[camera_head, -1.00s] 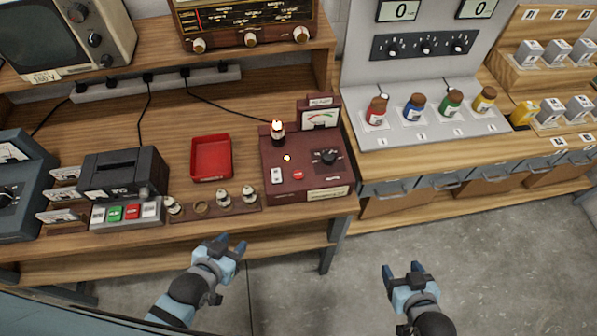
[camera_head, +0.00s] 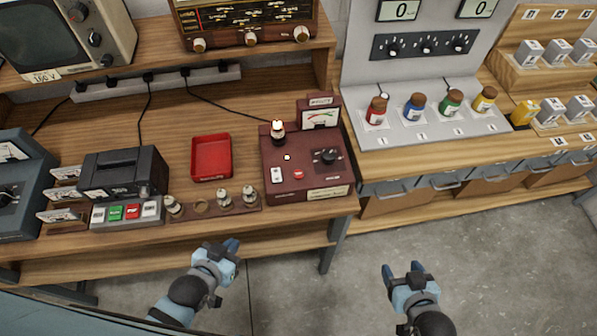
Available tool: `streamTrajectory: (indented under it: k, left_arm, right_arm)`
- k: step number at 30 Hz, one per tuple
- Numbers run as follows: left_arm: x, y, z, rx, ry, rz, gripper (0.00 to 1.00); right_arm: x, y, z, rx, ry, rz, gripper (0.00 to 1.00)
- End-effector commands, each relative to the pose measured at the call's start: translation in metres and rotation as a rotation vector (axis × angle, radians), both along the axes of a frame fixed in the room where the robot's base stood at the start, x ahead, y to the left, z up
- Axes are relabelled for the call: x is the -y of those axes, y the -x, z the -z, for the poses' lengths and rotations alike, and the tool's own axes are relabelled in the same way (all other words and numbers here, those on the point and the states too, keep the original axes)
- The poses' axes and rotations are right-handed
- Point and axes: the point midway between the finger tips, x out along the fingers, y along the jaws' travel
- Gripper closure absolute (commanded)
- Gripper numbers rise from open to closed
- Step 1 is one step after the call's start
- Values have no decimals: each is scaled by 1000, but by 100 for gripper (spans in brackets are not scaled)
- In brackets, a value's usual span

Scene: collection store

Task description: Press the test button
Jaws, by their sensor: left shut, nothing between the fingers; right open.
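A maroon tester box (camera_head: 307,190) stands on the wooden bench. It has a red button (camera_head: 298,174) on its top, which I take to be the test button; its label is too small to read. Beside it are a white switch (camera_head: 276,175), a small pale lamp (camera_head: 287,157) and a black knob (camera_head: 326,156). A glowing tube (camera_head: 278,131) stands upright at its back left, and a meter (camera_head: 320,117) at its back right. My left gripper (camera_head: 229,245) is shut and empty, in front of the bench, left of the tester. My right gripper (camera_head: 402,268) is open and empty over the floor.
A red tray (camera_head: 211,157) lies left of the tester. A wooden holder with tubes (camera_head: 224,199) lines the bench front. A black device (camera_head: 123,173) with coloured buttons stands further left. Coloured bottles (camera_head: 414,107) stand on the right bench. Open floor lies before the benches.

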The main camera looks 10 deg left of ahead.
Motion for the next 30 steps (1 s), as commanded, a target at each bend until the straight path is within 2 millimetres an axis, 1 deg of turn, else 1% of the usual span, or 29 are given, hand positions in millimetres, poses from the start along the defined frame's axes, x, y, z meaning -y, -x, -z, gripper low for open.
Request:
streamTrajectory:
  k: [6, 10, 30]
  left_arm:
    - [0, -6, -3, 10, 0, 0, 100]
    - [0, -6, -3, 10, 0, 0, 100]
    - [0, 2, 1, -4, 0, 0, 100]
  right_arm:
    - [0, 0, 0, 0, 0, 0, 34]
    - [0, 0, 0, 0, 0, 0, 34]
    - [0, 0, 0, 0, 0, 0, 34]
